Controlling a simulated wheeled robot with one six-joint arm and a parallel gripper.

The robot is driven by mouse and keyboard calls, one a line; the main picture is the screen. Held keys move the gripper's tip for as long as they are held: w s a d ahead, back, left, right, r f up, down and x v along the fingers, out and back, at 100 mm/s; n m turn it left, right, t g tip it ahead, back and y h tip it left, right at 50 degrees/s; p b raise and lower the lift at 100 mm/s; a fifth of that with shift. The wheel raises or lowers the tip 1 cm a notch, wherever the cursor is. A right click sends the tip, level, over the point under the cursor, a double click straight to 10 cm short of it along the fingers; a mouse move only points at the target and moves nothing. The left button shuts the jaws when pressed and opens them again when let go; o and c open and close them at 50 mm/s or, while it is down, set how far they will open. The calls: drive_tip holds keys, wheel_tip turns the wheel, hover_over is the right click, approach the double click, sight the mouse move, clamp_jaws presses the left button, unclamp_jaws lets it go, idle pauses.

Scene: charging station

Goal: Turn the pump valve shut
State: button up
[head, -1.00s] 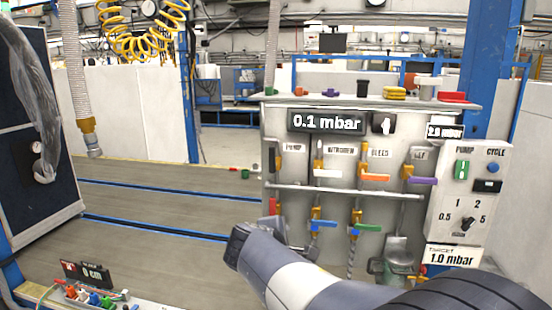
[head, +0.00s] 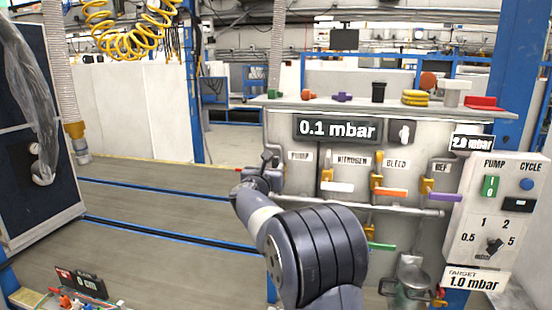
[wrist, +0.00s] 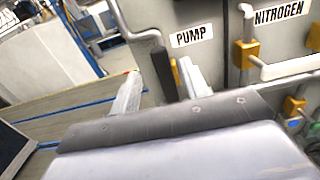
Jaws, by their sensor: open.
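The pump valve shows in the wrist view as a dark upright handle (wrist: 163,74) beside the PUMP label (wrist: 192,36), with a bit of yellow body behind it. My gripper (wrist: 162,88) is open, one finger to either side of the handle in the picture. I cannot tell whether a finger touches it. In the head view my gripper (head: 266,168) is at the panel's left edge, just left of the PUMP label (head: 300,156), and mostly hides the pump valve. The pressure display (head: 337,129) reads 0.1 mbar.
To the right are the nitrogen valve's white handle (head: 337,187), the bleed valve's orange handle (head: 390,192) and the purple REF handle (head: 445,198). A horizontal pipe (head: 410,210) runs below them. The floor (head: 150,205) left of the panel is open.

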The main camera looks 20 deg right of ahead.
sight(275, 162)
drive_tip(key=shift+p+x, duration=1.05)
drive_tip(key=shift+x, duration=2.05)
clamp_jaws()
